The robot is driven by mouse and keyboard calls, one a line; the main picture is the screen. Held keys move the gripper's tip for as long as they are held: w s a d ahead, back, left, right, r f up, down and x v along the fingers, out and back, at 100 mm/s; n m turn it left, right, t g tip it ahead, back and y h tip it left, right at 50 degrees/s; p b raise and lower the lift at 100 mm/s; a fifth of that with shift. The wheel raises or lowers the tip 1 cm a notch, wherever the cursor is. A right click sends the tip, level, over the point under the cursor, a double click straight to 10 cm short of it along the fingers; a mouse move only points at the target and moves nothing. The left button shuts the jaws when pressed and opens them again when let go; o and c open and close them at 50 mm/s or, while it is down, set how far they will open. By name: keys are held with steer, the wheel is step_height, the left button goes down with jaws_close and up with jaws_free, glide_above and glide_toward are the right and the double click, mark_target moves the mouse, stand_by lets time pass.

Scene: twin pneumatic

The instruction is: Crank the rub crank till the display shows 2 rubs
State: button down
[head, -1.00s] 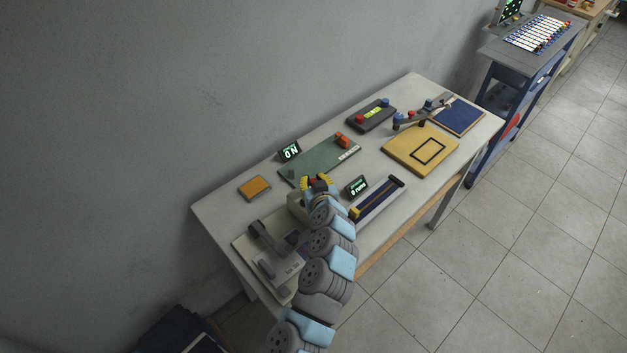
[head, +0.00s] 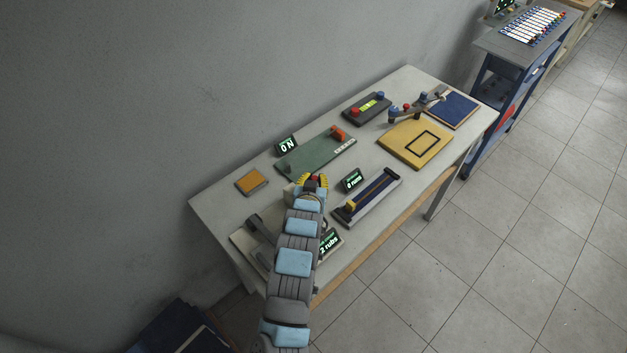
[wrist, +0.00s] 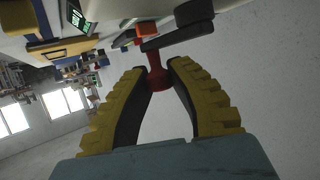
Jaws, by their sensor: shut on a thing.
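My gripper (head: 313,182) is at the near left part of the table, its yellow fingers closed around the red crank knob (wrist: 157,76). In the wrist view the knob sits between the fingertips (wrist: 162,74), and a dark crank arm (wrist: 178,36) lies just beyond it. The rub display (head: 330,243) shows just right of my arm and reads "2 rubs" in the part I can see; my arm may cover its left edge. Most of the crank's body is hidden behind my gripper and arm in the head view.
A slider track (head: 367,198) and a "0 runs" display (head: 353,180) stand right of my gripper. A green board (head: 312,155), an "ON" display (head: 286,145), an orange pad (head: 252,181) and a yellow plate (head: 413,146) lie farther back. A grey device (head: 256,224) is left of my arm.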

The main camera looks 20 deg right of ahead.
steer(key=s+m+g+h+b, duration=0.1)
steer(key=m+g+h+b, duration=0.1)
steer(key=b, duration=0.3)
steer(key=m+g+h+b, duration=0.1)
steer(key=m+b, duration=0.1)
steer(key=b, duration=0.3)
steer(key=s+m+g+h+b, duration=0.1)
steer(key=m+g+h+b, duration=0.1)
steer(key=b, duration=0.4)
steer(key=shift+s+a+r+m+g+h, duration=0.1)
steer(key=shift+s+r+m+g+h, duration=0.2)
steer(key=shift+s+r+m, duration=0.1)
steer(key=shift+r, duration=0.1)
steer(key=c, duration=1)
jaws_free()
steer(key=shift+o, duration=0.4)
steer(key=shift+w+d, duration=0.2)
steer(key=v, duration=1.2)
steer(key=shift+a+b, duration=0.25)
steer(key=shift+b, duration=0.05)
